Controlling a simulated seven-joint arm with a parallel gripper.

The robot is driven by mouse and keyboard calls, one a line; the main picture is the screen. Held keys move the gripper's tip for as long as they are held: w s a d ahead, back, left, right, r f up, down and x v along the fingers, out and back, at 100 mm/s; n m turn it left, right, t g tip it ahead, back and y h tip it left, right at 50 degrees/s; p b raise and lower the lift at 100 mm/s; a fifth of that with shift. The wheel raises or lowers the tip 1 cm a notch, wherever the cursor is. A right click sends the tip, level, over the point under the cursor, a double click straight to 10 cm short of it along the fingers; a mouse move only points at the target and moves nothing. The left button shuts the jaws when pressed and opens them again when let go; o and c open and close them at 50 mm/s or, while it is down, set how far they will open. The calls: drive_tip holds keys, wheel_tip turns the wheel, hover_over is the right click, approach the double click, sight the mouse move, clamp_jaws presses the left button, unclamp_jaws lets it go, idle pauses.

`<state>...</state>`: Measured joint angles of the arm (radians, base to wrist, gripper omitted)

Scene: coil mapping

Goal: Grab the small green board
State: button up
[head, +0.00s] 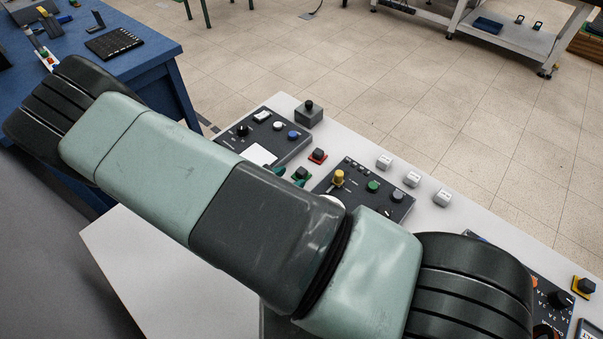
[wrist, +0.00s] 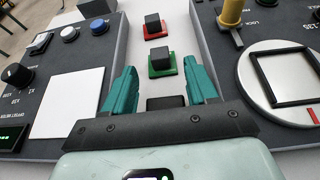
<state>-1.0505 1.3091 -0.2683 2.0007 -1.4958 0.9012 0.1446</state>
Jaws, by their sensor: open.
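The small green board (wrist: 155,73) lies on the white table between two dark panels. A black block (wrist: 162,57) stands on it. In the wrist view it appears just ahead of and between the two teal fingers of my gripper (wrist: 159,64). The fingers are open and hold nothing. In the head view, the green board (head: 303,178) is small and partly covered by my fingers and arm. I cannot tell the height of the fingers above the table.
A red board (wrist: 155,33) with a black block lies just beyond the green one. Another dark block (wrist: 167,102) is partly hidden by my gripper. The left panel (wrist: 98,62) and right panel (wrist: 228,55), with knobs and buttons, flank the narrow gap. White blocks (head: 412,179) stand to the right.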

sight(299, 174)
drive_tip(key=x, duration=0.4)
drive_tip(key=shift+w+d+f, duration=0.1)
drive_tip(key=shift+w+d, duration=0.1)
drive_tip(key=shift+w, duration=0.05)
